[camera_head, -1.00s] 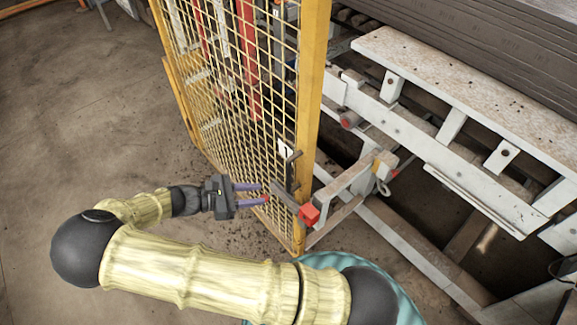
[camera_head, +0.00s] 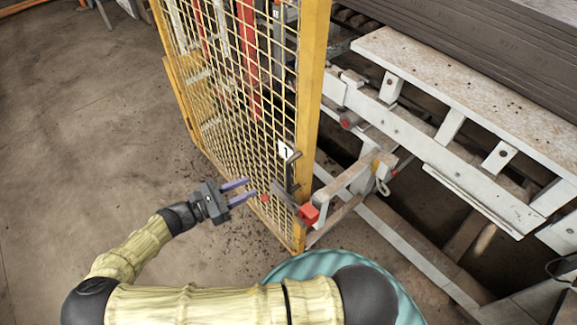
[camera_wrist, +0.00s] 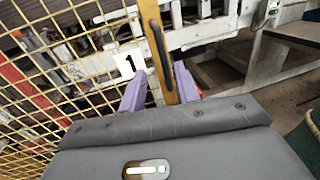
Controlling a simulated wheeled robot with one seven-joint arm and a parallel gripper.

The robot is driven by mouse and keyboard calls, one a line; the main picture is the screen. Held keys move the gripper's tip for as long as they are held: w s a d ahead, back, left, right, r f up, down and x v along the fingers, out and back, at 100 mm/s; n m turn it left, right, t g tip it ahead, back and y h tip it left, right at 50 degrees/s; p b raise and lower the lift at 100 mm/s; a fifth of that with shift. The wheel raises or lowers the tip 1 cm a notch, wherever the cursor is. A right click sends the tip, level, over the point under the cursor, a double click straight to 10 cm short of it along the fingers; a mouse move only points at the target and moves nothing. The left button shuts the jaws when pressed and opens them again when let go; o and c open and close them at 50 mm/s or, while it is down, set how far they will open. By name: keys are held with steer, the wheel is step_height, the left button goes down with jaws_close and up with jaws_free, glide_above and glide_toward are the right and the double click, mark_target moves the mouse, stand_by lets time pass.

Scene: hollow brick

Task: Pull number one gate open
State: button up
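The number one gate is a yellow-framed mesh panel (camera_head: 312,90), upright and seemingly closed, with a white plate marked 1 (camera_head: 284,150). A dark handle (camera_head: 290,172) is on its edge by the plate, and a red block (camera_head: 309,214) sits below. My gripper (camera_head: 251,188) is open and empty, left of the handle and apart from it, its purple fingers pointing right. In the wrist view, the gate's yellow post (camera_wrist: 154,25) and dark handle (camera_wrist: 160,50) appear between the fingers (camera_wrist: 160,86); the 1 plate (camera_wrist: 128,64) is left of them.
A white metal frame (camera_head: 440,130) with stacked dark boards (camera_head: 480,35) stands right of the gate. A white bar (camera_head: 345,186) runs close to the gate's edge. The concrete floor (camera_head: 80,130) to the left is clear.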

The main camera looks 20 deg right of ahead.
mark_target(288, 169)
steer(key=p+x, duration=0.4)
steer(key=x, duration=1)
steer(key=shift+s, duration=0.1)
jaws_close()
